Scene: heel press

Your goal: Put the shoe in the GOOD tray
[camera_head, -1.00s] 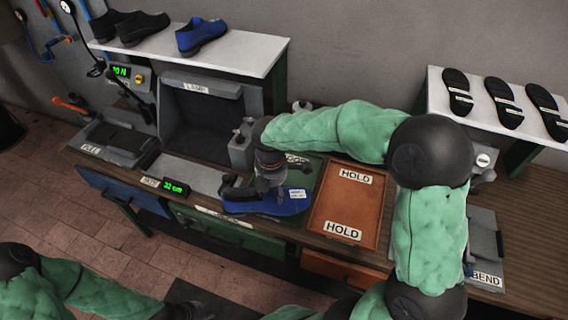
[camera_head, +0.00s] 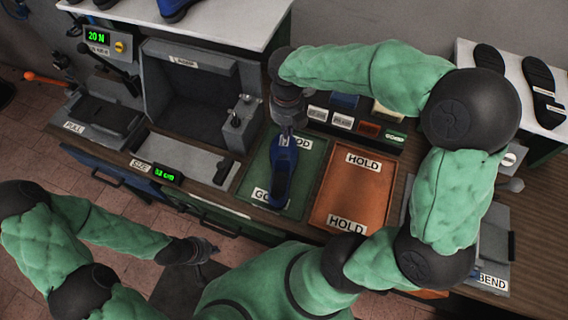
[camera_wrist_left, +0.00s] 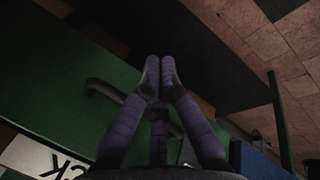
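The blue shoe (camera_head: 283,178) is in the head view, turned lengthwise over the green GOOD tray (camera_head: 310,181); I cannot tell whether it touches the tray floor. It partly covers the GOOD labels. My right gripper (camera_head: 287,138) reaches down from above and is shut on the shoe's far end; its fingertips are hidden. My left gripper (camera_head: 208,250) is low at the front, away from the shoe. In the left wrist view its two fingers (camera_wrist_left: 159,75) are together with nothing seen between them.
The orange HOLD tray (camera_head: 352,192) lies just right of the GOOD tray. Behind them is a block of labelled buttons (camera_head: 345,122). A grey lamp box (camera_head: 195,95) stands left. A white shelf (camera_head: 225,22) holds other shoes. A green drawer front with a handle (camera_wrist_left: 105,88) is near my left gripper.

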